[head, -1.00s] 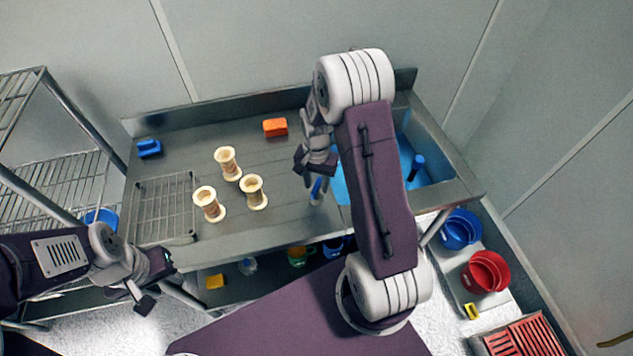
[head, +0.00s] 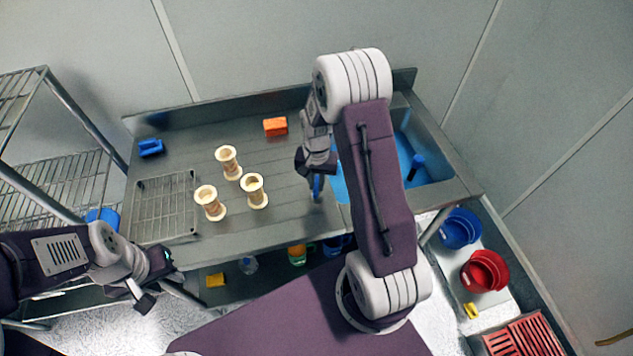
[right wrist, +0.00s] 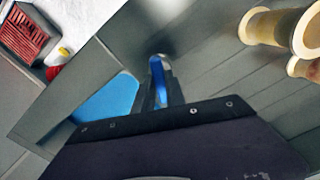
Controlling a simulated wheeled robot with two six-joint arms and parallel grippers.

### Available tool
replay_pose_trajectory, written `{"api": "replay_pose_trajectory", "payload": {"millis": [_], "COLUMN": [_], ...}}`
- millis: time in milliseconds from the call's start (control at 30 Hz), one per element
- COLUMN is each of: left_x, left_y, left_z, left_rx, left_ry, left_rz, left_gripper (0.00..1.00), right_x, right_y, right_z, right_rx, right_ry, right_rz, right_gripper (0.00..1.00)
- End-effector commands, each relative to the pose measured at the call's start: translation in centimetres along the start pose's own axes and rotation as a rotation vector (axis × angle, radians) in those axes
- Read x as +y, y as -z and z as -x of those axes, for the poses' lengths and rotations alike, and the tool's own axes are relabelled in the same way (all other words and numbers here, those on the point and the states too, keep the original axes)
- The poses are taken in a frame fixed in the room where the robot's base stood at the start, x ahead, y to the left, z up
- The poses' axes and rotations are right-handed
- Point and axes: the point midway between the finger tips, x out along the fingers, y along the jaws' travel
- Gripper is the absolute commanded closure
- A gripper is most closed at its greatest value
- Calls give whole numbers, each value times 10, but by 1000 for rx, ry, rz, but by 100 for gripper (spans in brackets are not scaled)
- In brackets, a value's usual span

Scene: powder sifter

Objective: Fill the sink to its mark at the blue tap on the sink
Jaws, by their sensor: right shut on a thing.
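The blue tap (head: 317,187) stands at the left edge of the sink, near the counter's front. My right gripper (head: 316,174) is over it, pointing down and shut on its blue part; my own arm hides some of this. In the right wrist view the tap (right wrist: 160,90) shows at the jaws. The sink (head: 446,150) has a blue surface inside, also seen in the right wrist view (right wrist: 108,103); the mark cannot be made out. A dark blue upright post (head: 415,167) stands in the sink. My left gripper (head: 158,281) is open and empty, left of the counter's front.
Three cream spools (head: 228,162) stand on the counter, with an orange block (head: 275,127), a blue block (head: 151,148) and a wire rack (head: 165,207). Blue (head: 460,228) and red (head: 485,271) buckets stand at right. A wire shelf (head: 75,180) is at left.

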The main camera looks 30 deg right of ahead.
Motion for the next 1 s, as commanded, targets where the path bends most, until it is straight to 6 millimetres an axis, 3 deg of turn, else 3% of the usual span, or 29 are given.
{"api": "replay_pose_trajectory", "payload": {"millis": [500,1000], "left_x": [0,0], "left_y": [1,1], "left_z": [7,8], "left_rx": [0,0], "left_ry": [0,0], "left_rz": [0,0], "left_gripper": [63,63], "right_x": [0,-1], "right_y": [1,2], "right_z": [1,0], "right_rx": [5,6], "right_ry": [1,1], "right_rz": [335,426], "right_gripper": [100,100]}}
